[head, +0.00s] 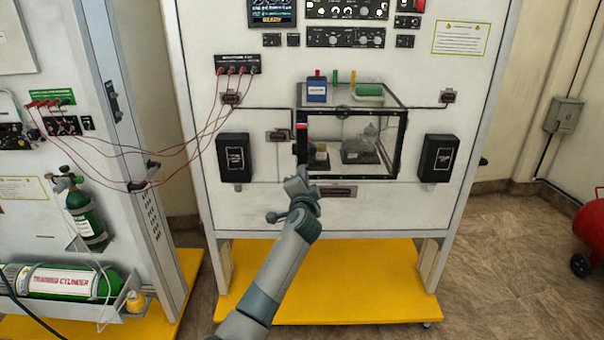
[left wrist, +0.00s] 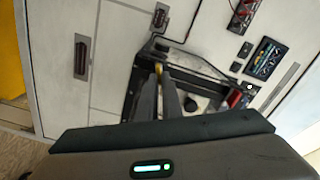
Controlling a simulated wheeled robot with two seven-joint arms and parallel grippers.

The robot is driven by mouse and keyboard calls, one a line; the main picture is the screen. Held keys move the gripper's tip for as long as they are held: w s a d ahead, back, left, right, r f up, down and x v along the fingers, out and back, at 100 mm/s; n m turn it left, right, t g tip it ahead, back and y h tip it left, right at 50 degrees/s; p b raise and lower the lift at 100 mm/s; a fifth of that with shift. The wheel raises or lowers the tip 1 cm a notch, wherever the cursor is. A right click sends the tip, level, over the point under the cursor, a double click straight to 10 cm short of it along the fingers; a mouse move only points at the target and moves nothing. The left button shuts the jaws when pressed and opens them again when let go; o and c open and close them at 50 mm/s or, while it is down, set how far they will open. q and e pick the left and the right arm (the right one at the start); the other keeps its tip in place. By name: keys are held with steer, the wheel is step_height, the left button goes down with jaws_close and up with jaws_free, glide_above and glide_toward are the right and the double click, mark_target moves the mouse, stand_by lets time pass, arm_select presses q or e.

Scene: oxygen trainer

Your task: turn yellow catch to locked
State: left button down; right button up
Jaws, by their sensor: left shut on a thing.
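My left gripper (head: 302,146) is at the front left of the clear-fronted case (head: 398,145) on the white panel. In the left wrist view my gripper's two dark fingers (left wrist: 158,82) are close together, with the small yellow catch (left wrist: 158,67) at their tips. The fingers are shut on it. In the head view the catch cannot be made out clearly, as the gripper covers that spot. Whether it stands at locked cannot be read. My right gripper is in neither view.
A blue box (head: 317,92) and a green roll (head: 369,90) sit on the case top. Black boxes (head: 235,158) and (head: 437,158) flank the case. Red leads (head: 205,125) hang to the left. Green cylinders (head: 85,215) stand and lie at the left station.

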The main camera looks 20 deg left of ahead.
arm_select(q)
steer(key=shift+f+m+p, duration=0.2)
steer(key=shift+m+p, duration=0.4)
steer(key=shift+m, duration=2)
steer(key=c, duration=2)
jaws_free()
steer(key=shift+o, duration=0.3)
steer(key=shift+f, duration=0.1)
